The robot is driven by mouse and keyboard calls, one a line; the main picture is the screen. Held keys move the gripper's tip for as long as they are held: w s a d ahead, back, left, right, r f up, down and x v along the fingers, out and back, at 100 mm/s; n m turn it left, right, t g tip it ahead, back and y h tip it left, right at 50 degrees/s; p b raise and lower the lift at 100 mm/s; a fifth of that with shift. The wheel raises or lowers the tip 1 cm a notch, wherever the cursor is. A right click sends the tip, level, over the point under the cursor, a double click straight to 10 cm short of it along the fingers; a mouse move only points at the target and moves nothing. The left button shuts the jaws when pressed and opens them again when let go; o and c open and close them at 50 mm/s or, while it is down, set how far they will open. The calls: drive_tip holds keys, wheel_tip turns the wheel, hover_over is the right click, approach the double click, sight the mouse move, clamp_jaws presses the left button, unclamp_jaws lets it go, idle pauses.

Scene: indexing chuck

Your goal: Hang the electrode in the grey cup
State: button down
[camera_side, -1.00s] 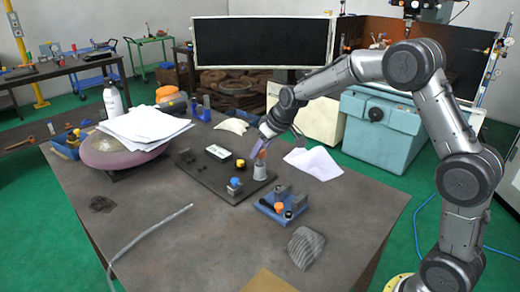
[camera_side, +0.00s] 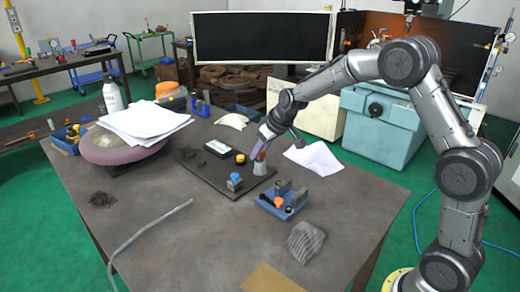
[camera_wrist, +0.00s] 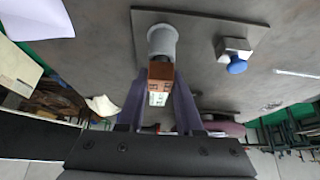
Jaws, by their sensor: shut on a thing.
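The grey cup (camera_side: 260,169) stands upright at the right end of a dark base plate (camera_side: 222,188). In the wrist view the cup (camera_wrist: 163,40) is at the top centre, just beyond the fingertips. The electrode, a copper-brown block (camera_wrist: 160,72) with a pale printed face, is between my purple fingers. My gripper (camera_wrist: 160,92) is shut on it. In the side view my gripper (camera_side: 257,149) is over the cup, and the orange-brown electrode (camera_side: 262,155) shows at the cup's top. Its lower end is hidden, so I cannot tell how deep it sits.
A blue tray of small parts (camera_side: 281,204) stands in front right. White paper (camera_side: 314,158) lies behind right. The table's front middle is mostly clear.

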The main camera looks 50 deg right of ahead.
drive_tip(key=shift+f, duration=0.2)
drive_tip(key=shift+c, duration=2.4)
unclamp_jaws()
drive_tip(key=v, duration=1.3)
drive_tip(key=shift+s+r, duration=0.2)
drive_tip(key=shift+r, duration=0.15)
